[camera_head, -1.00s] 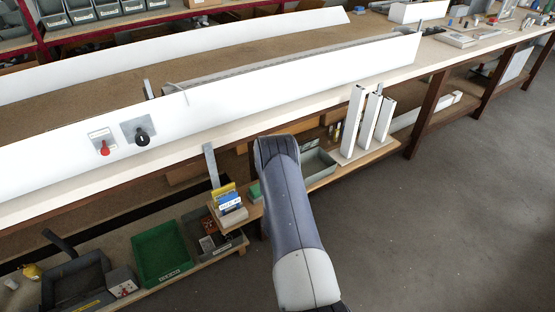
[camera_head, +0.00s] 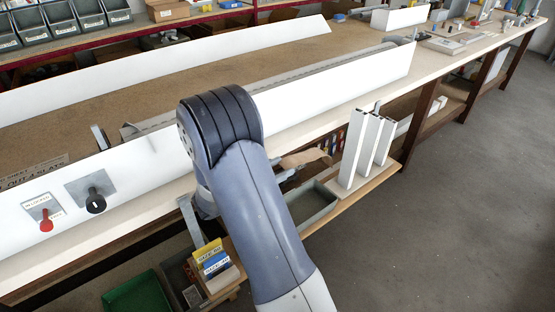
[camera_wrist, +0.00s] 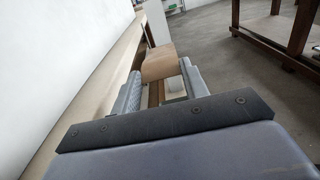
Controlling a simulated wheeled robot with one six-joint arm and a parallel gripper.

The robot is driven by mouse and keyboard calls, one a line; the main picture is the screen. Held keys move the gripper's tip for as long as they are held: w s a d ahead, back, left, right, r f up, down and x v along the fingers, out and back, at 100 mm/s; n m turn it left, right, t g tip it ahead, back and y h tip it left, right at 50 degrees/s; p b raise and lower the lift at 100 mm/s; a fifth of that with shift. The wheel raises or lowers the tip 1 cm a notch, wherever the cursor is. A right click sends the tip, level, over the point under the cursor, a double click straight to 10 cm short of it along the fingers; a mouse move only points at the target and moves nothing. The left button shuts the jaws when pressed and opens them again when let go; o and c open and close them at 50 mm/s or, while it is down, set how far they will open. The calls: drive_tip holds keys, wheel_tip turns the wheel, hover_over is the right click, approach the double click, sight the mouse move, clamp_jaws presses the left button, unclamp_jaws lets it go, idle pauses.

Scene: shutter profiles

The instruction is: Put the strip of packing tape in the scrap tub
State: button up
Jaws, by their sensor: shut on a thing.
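My gripper (camera_wrist: 160,92) is shut on a tan-brown strip of packing tape (camera_wrist: 157,64), which sticks out beyond the fingertips in the wrist view. In the head view the strip (camera_head: 305,158) shows to the right of my arm, in front of the white panel and left of the upright profiles. My gripper (camera_head: 286,173) is partly hidden behind my arm there. A grey open tub (camera_head: 318,212) sits on the low wooden shelf below and beside the gripper. A green tub (camera_head: 140,295) stands at the lower left. I cannot read which one is the scrap tub.
White upright profiles (camera_head: 362,148) stand right of the grey tub. A long white profile (camera_head: 335,82) lies along the bench. Yellow and blue boxes (camera_head: 214,262) sit left of my arm. A red switch (camera_head: 46,222) and a black knob (camera_head: 96,203) are at left. The floor at right is clear.

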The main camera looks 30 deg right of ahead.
drive_tip(key=shift+w+r+t, duration=0.2)
drive_tip(key=shift+w+t, duration=0.05)
drive_tip(key=shift+t, duration=0.05)
drive_tip(key=shift+a, duration=0.15)
drive_tip(key=shift+a, duration=0.1)
wheel_tip(320, 180, down, 12)
drive_tip(key=b, duration=0.9)
drive_tip(key=shift+f, duration=0.25)
drive_tip(key=o, duration=1)
drive_tip(key=shift+o, duration=0.2)
